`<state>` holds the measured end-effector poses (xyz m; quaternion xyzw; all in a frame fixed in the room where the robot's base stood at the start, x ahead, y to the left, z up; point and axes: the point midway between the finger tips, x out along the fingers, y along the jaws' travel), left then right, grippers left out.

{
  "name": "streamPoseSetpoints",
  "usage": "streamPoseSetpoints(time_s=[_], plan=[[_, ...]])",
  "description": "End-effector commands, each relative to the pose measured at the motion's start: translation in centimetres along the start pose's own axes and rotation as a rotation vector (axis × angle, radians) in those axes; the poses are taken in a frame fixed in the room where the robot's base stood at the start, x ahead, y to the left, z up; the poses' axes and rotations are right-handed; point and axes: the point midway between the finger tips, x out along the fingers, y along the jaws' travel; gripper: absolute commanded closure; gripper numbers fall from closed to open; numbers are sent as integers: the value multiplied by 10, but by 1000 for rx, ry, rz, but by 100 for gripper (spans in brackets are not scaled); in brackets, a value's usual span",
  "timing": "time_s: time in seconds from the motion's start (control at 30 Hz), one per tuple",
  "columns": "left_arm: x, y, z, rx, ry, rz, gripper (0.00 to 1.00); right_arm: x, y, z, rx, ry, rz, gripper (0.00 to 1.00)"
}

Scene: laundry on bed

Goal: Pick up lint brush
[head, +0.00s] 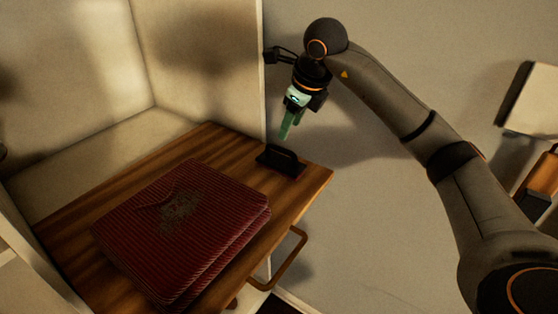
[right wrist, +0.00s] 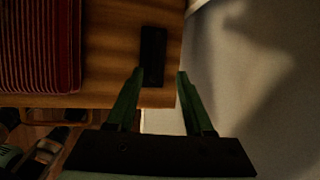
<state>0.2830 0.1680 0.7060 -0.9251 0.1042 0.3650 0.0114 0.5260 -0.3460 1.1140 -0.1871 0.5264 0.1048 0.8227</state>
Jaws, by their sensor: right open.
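The lint brush (head: 281,161) looks like a small black object with a raised handle, lying near the right corner of the wooden surface. In the right wrist view it is a dark upright rectangle (right wrist: 153,52) on the wood. My right gripper (head: 285,136) hangs just above it in the head view, with green fingers pointing down. In the right wrist view the gripper (right wrist: 160,72) is open and empty, its two fingertips apart on either side of the brush's near end. I see no contact with the brush.
A folded dark red striped cloth (head: 180,229) covers much of the wooden surface (head: 82,208) left of the brush. A pale panel (head: 199,60) stands behind the surface. A bar handle (head: 291,262) sticks out at the right edge. A pale wall lies right.

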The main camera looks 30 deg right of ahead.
Motion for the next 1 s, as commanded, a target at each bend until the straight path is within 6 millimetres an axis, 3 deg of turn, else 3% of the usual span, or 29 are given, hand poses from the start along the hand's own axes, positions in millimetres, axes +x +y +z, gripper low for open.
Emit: streamPoseSetpoints(time_s=[0.1,0.37,0.63,0.93,1.0], plan=[[-1,0,0,0,-2,0,50,20,1,0,0,3,3,48],[-2,0,-4,1,2,0,50,41,3,-2,-1,2,3,48],[-5,0,-10,2,7,0,50,79,7,-5,-1,0,4,48],[-5,0,-10,2,8,-1,50,85,6,-5,-1,-2,2,48],[-5,0,-11,3,8,-1,50,84,6,-5,-1,-2,2,55]])
